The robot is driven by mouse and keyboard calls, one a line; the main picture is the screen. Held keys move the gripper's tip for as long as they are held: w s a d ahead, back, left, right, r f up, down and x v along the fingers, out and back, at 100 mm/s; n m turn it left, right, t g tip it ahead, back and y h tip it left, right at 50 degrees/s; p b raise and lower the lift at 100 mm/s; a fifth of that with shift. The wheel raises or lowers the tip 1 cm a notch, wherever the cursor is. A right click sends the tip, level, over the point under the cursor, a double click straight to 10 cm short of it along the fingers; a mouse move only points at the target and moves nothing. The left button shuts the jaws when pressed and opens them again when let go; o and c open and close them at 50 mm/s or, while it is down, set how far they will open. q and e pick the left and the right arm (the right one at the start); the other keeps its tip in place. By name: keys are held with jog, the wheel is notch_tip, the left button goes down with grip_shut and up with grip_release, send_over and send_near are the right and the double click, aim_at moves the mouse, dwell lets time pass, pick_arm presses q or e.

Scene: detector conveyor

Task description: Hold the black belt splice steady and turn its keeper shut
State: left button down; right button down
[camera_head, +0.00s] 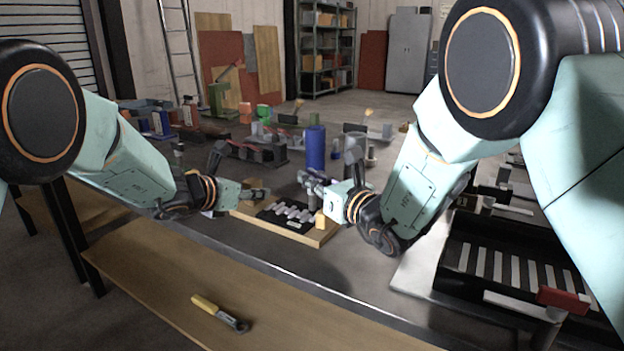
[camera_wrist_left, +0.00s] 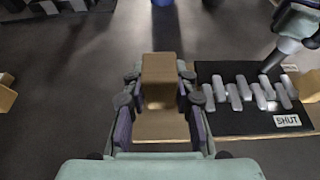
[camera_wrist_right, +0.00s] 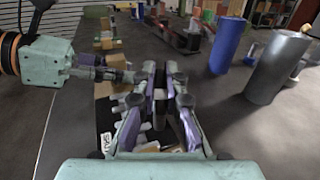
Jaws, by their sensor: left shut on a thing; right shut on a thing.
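The black belt splice (camera_wrist_left: 240,97) lies flat on a wooden board, with a row of interleaved silver teeth and a white SHUT label (camera_wrist_left: 287,121) near its edge. It also shows in the head view (camera_head: 268,216), between my two grippers. My left gripper (camera_head: 264,193) is shut on a tan block (camera_wrist_left: 160,68) at the board's left end. My right gripper (camera_head: 308,183) is above the far side of the splice and is shut on a slim grey part (camera_wrist_left: 274,58), which looks like the keeper. The fingers mostly hide it, and I cannot tell its turn angle.
Another tan block (camera_head: 320,219) stands at the board's right end. A blue cylinder (camera_head: 315,147) and a grey cylinder (camera_wrist_right: 277,68) stand behind. A black slatted tray (camera_head: 463,255) is at right. A yellow-handled tool (camera_head: 206,304) lies on the lower shelf in front.

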jog(key=c, duration=1.4)
grip_release()
jog(key=shift+s+d, duration=0.1)
jog(key=v, duration=1.1)
jog(key=shift+s+d, duration=0.2)
jog(key=shift+s, duration=0.15)
